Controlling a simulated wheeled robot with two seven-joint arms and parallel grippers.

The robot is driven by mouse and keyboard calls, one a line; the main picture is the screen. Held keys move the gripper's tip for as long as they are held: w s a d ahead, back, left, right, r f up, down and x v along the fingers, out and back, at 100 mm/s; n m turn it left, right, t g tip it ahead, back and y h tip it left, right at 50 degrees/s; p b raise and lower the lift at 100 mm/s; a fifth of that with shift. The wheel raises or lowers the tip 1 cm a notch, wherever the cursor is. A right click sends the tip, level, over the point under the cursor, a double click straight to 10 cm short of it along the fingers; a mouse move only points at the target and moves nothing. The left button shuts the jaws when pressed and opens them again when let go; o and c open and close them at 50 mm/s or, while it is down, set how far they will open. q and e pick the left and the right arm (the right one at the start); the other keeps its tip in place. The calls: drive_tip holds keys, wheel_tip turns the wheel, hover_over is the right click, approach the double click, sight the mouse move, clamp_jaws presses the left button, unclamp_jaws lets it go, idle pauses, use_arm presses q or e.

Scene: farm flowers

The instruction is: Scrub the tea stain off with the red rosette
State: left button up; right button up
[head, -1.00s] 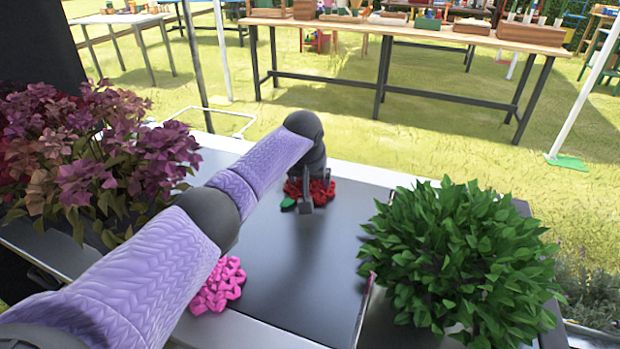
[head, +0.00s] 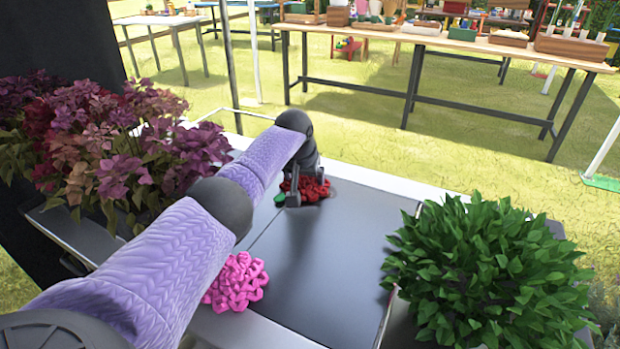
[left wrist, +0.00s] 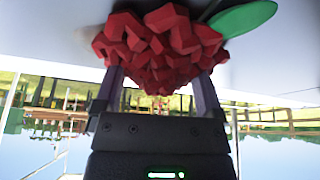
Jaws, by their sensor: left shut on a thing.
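The red rosette (head: 312,190) is at the far part of the dark tabletop, with a green leaf (head: 280,199) at its left side. My left gripper (head: 306,196) is shut on the red rosette and holds it low, at or close to the dark surface; I cannot tell whether it touches. In the left wrist view the red rosette (left wrist: 158,45) sits between the two fingers, with its green leaf (left wrist: 243,18) to the upper right. I cannot make out the tea stain; it may be hidden under the rosette or arm. My right gripper is not in view.
A pink rosette (head: 237,283) lies at the near left of the dark tabletop (head: 330,262). Purple flowers (head: 110,150) stand on the left and a leafy green bush (head: 490,270) on the right. The middle of the tabletop is clear. Wooden tables (head: 450,42) stand farther back.

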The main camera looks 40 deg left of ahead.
sight(337, 194)
use_arm(q)
drive_tip(key=d, duration=0.1)
drive_tip(key=d+p, duration=0.2)
drive_tip(key=shift+w+d+r, duration=0.1)
drive_tip(key=shift+w+r, duration=0.15)
drive_tip(key=shift+w, duration=0.15)
drive_tip(key=shift+w+d+f+p, duration=0.1)
drive_tip(key=shift+d+f+p, duration=0.05)
drive_tip(key=shift+d+p, duration=0.2)
drive_tip(key=d, duration=0.1)
drive_tip(key=d+p, duration=0.1)
drive_tip(key=shift+w+d, duration=0.3)
drive_tip(key=shift+d, duration=0.1)
drive_tip(key=shift+w+d+f, duration=0.1)
drive_tip(key=shift+d+f, duration=0.05)
drive_tip(key=shift+d, duration=0.15)
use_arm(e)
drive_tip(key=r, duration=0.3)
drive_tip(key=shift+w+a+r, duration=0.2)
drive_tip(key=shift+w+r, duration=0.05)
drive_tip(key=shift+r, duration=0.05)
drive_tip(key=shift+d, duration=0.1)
